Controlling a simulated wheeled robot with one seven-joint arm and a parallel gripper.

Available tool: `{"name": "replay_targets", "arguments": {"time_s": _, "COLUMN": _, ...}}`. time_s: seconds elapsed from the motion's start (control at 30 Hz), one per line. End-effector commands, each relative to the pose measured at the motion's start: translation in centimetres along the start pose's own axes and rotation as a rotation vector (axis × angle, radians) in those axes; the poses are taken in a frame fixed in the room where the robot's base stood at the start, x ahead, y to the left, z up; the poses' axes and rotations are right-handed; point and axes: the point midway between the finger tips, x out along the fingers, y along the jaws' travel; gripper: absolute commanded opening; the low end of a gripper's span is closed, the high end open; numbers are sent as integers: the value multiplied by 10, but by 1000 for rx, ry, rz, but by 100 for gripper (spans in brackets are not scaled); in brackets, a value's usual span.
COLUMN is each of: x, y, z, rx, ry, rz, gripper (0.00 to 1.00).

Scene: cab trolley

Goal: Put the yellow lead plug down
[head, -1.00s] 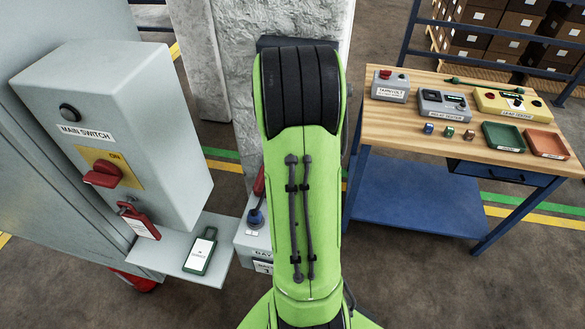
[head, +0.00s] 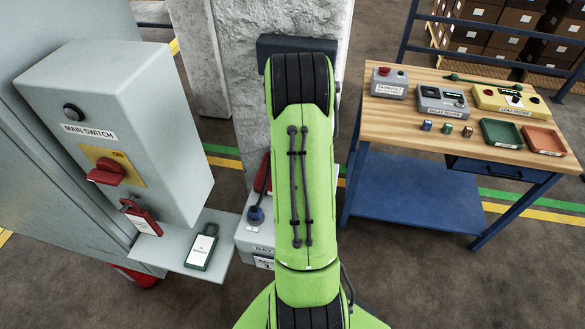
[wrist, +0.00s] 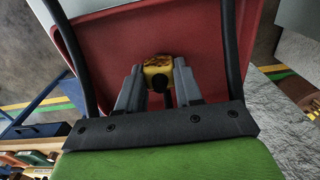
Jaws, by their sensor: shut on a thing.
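The yellow lead plug (wrist: 158,72) shows in the wrist view between the two grey fingers. My gripper (wrist: 158,88) is shut on it. A dark stub shows below the plug, between the fingers. A large red surface (wrist: 205,40) lies behind the plug in the wrist view; I cannot tell whether the plug touches it. In the head view my green arm hides the gripper and the plug.
A workbench (head: 400,125) at right carries a lead tester (head: 508,100), a relay tester (head: 442,102), a green tray (head: 501,134) and an orange tray (head: 543,140). A main switch box (head: 120,130) stands left. A grey bay box (head: 255,238) with a blue plug (head: 256,214) is partly behind my arm.

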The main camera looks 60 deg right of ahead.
Motion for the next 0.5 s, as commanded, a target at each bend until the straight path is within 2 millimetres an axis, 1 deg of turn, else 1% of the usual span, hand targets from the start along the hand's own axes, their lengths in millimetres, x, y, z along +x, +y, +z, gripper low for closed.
{"name": "replay_targets", "arguments": {"time_s": 0.07, "x": 5, "y": 0, "z": 0, "rx": 0, "ry": 0, "rz": 0, "gripper": 0}}
{"name": "replay_targets", "arguments": {"time_s": 0.1, "x": 4, "y": 0, "z": 0, "rx": 0, "ry": 0, "rz": 0, "gripper": 41}}
{"name": "replay_targets", "arguments": {"time_s": 0.23, "x": 3, "y": 0, "z": 0, "rx": 0, "ry": -1, "rz": 0, "gripper": 60}}
{"name": "replay_targets", "arguments": {"time_s": 0.5, "x": 2, "y": 0, "z": 0, "rx": 0, "ry": 0, "rz": 0, "gripper": 60}}
